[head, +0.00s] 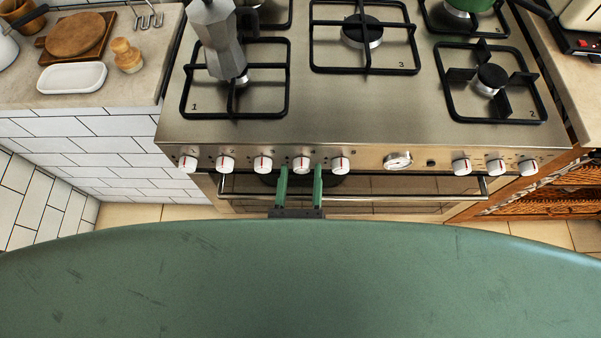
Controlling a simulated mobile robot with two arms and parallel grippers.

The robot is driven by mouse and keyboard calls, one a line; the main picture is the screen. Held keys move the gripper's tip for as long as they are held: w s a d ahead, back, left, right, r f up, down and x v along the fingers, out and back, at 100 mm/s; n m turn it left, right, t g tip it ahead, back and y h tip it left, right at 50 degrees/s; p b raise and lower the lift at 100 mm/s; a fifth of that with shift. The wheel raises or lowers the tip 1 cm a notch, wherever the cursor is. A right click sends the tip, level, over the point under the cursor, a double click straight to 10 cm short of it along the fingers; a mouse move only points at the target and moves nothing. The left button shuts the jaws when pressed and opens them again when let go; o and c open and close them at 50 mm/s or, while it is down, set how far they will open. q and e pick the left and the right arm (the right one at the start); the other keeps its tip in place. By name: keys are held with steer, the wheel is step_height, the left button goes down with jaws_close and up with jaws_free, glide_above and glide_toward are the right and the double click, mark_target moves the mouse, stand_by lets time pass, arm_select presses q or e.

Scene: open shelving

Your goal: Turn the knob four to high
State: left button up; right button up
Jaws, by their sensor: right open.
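A row of white knobs with red marks runs along the front panel of the steel stove (430,100). The fourth knob from the left (301,162) has its red mark roughly upright. The labels by the knobs are too small to read. My right gripper (301,170) is open, its two green fingers reaching toward the panel. The fingertips lie left and right of the fourth knob, at its lower part in the picture. I cannot tell whether they touch it. My left gripper is not in view.
Other knobs sit close by at left (263,163) and right (340,164). The oven handle (420,197) runs below the panel. A moka pot (220,45) stands on the left burner, and a green pot (468,5) at the back right.

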jaws_close()
steer(key=shift+n, duration=0.3)
steer(key=n, duration=0.2)
steer(key=shift+n, duration=0.3)
steer(key=n, duration=0.3)
steer(key=shift+n+p, duration=0.3)
steer(key=shift+n, duration=0.1)
steer(key=n+p, duration=0.1)
steer(key=n, duration=0.3)
steer(key=shift+t+y, duration=0.3)
steer(key=shift+f+n+p, duration=0.1)
steer(key=shift+n+p, duration=0.35)
steer(key=shift+n, duration=1.25)
